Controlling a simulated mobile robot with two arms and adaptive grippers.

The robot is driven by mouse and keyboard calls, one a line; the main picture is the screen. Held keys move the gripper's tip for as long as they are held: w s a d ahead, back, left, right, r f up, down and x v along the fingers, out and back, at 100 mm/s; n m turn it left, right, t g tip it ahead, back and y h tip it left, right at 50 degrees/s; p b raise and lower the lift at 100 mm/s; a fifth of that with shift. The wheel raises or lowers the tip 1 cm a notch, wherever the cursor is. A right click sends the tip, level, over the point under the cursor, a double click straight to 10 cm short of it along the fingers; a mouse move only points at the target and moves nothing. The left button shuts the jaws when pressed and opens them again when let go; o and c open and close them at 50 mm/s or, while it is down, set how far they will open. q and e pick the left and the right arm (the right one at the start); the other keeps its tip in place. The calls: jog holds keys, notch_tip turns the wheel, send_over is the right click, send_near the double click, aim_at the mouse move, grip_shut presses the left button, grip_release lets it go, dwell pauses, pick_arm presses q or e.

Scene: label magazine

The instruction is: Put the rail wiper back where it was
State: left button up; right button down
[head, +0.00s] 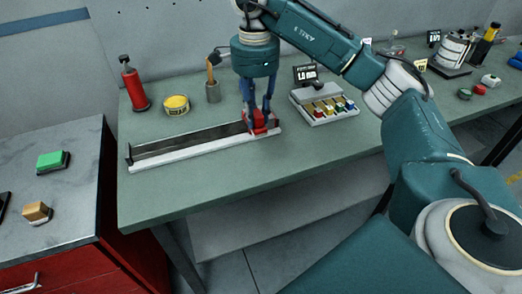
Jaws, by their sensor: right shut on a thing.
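A long dark rail with a white front edge (185,153) lies on the green bench. My right gripper (258,118) points down at the rail's right end, its blue fingers shut on a red block (260,127). The block sits on or just above the rail; I cannot tell which, and the fingers partly hide it. On the grey cabinet top at the left lie a green block with a dark base (52,161) and a tan block with a dark base (37,212). I cannot tell for certain which block is the rail wiper. My left gripper is out of view.
A red bottle (134,85), a yellow tin (176,105) and a pot with a brush (212,90) stand behind the rail. A grey tray with coloured pieces (323,104) stands right of my gripper. The bench front is clear.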

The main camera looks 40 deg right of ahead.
notch_tip(320, 180, down, 13)
jog(key=shift+r+p, duration=0.2)
jog(key=shift+p, duration=0.85)
jog(key=shift+f, duration=0.25)
jog(key=shift+f, duration=0.2)
jog(key=c, duration=1.5)
grip_release()
jog(key=shift+r, duration=0.1)
